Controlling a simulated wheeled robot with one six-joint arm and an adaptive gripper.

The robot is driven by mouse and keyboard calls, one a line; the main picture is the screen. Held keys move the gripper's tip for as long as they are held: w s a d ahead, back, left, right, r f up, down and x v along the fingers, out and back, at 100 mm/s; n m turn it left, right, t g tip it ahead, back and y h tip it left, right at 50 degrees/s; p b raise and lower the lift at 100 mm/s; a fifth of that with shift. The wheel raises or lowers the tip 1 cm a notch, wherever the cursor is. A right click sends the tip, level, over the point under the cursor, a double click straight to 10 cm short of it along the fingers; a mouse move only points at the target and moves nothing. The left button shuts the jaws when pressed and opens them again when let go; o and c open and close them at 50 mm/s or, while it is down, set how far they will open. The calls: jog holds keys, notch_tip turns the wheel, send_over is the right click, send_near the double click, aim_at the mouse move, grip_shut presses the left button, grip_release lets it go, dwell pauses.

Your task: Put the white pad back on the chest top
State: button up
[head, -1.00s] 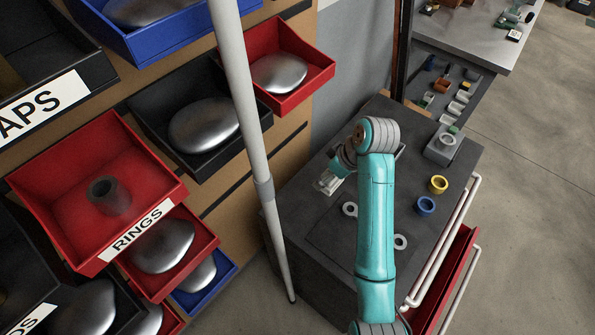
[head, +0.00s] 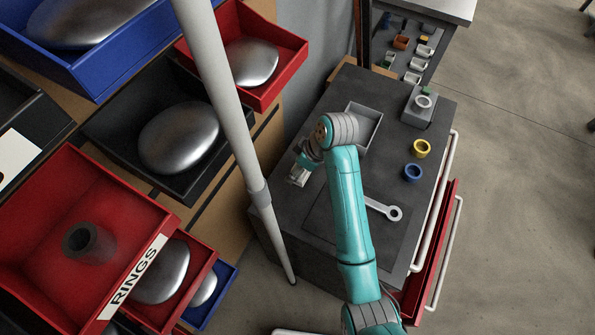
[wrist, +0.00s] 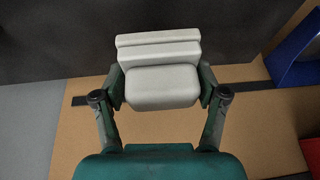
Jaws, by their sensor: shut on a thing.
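My gripper (wrist: 160,100) is shut on the white pad (wrist: 162,86), a pale block with a stepped, ridged far side, held between the two green fingers in the wrist view. In the head view my gripper (head: 300,172) is at the left side of the dark grey chest top (head: 385,255), with a small part of the white pad (head: 297,180) showing below it. I cannot tell whether the pad touches the chest top.
On the chest top are an open grey tray (head: 368,122), a grey block with a ring (head: 420,104), a yellow cup (head: 422,148), a blue cup (head: 413,172) and a wrench (head: 392,213). A pale pole (head: 230,110) and red bins (head: 75,235) stand left.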

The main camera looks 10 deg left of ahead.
jog(key=shift+f, duration=1.5)
jog(key=shift+f, duration=0.15)
jog(key=o, duration=1.2)
